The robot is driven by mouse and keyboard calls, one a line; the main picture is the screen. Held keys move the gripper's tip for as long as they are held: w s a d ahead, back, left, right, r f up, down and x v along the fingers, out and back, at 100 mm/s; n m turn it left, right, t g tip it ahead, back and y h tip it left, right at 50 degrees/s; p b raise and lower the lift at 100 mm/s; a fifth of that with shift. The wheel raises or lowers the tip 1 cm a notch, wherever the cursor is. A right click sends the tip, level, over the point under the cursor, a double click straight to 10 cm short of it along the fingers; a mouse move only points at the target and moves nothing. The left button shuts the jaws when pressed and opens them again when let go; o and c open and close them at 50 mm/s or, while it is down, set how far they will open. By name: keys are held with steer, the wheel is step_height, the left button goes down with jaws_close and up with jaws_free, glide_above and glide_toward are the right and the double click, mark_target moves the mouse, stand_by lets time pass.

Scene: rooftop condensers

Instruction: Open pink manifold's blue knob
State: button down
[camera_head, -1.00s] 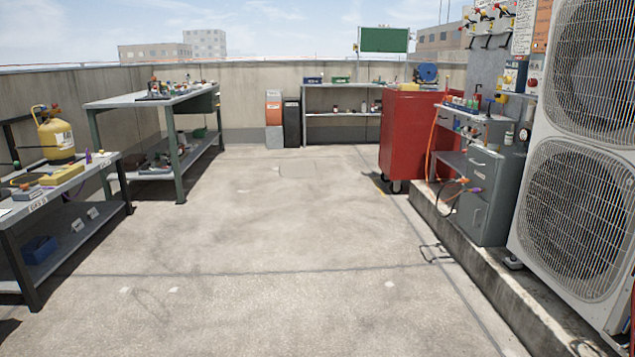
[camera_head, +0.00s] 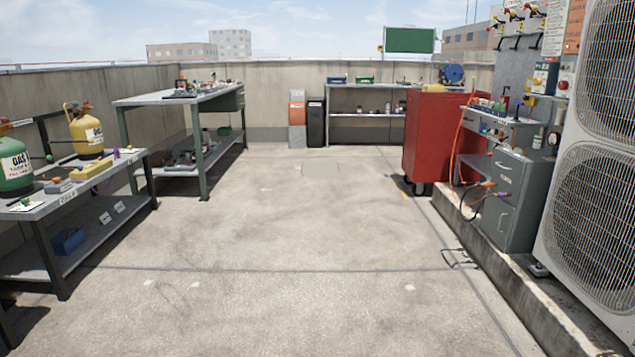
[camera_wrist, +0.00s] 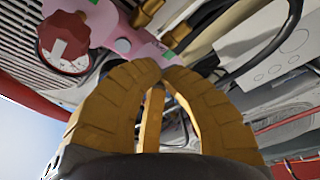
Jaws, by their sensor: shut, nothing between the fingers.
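In the wrist view a pink manifold (camera_wrist: 108,22) fills the upper left, close beyond my fingers. A red round knob or gauge with a white face (camera_wrist: 64,42) sits at its left end. A small pale round spot shows on the pink body; I cannot make out a blue knob. My gripper (camera_wrist: 161,66) has its yellow ridged fingers together at the tips, with nothing held, just below the manifold. The head view shows neither the manifold nor my gripper.
Dark hoses (camera_wrist: 270,55) run right of the manifold. In the head view, benches (camera_head: 180,99) with gas cylinders (camera_head: 86,131) stand left. A red cabinet (camera_head: 430,140), grey cabinet (camera_head: 512,200) and condenser (camera_head: 600,215) stand right. The middle floor (camera_head: 290,220) is clear.

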steer(key=shift+w+r, duration=0.2)
steer(key=shift+r, duration=0.25)
steer(key=shift+s+f, duration=0.1)
steer(key=shift+f, duration=0.15)
steer(key=shift+s+f, duration=0.15)
steer(key=shift+f, duration=0.1)
steer(key=c, duration=2)
jaws_free()
steer(key=shift+a, duration=0.2)
jaws_close()
